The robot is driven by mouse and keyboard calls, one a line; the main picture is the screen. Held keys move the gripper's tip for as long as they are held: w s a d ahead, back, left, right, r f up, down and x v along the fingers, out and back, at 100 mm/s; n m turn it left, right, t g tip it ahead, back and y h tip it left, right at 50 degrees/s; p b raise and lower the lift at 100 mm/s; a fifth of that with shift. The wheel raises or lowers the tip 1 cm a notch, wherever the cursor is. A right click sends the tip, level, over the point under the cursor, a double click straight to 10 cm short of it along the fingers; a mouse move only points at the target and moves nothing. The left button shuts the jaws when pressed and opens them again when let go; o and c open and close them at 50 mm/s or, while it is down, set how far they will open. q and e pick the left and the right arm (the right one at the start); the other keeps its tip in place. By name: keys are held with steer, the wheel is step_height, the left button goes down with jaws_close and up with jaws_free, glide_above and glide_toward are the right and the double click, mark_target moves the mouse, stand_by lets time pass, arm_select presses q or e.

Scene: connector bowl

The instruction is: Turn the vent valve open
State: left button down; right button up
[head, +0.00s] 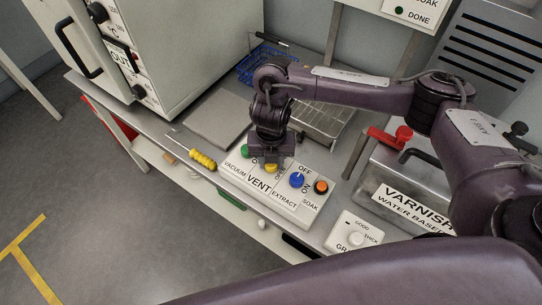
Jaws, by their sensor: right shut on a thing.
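The control panel (240,179) is a pale box on the bench with labels for vacuum, vent, extract and soak. The vent valve is a yellow knob (271,168) above the VENT label, mostly covered by my right gripper (270,160). My right gripper points down from above and is shut on the yellow knob. The knob's pointer and most of its markings are hidden, so its setting cannot be read. My left gripper is not in view.
On the panel, a green knob (246,150) is left of the vent; a blue knob (297,180) and orange button (321,187) are right.

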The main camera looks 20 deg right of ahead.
steer(key=m+p, duration=0.1)
steer(key=m, duration=0.1)
steer(key=m+p, duration=0.1)
steer(key=shift+r+m, duration=0.2)
steer(key=shift+m, duration=0.2)
steer(key=m+p, duration=0.2)
steer(key=shift+m, duration=0.3)
steer(key=m+p, duration=0.3)
steer(key=m, duration=0.1)
steer(key=shift+f+m+p, duration=0.1)
steer(key=shift+m+p, duration=0.7)
steer(key=shift+p, duration=0.1)
steer(key=o, duration=1)
steer(key=shift+c, duration=0.2)
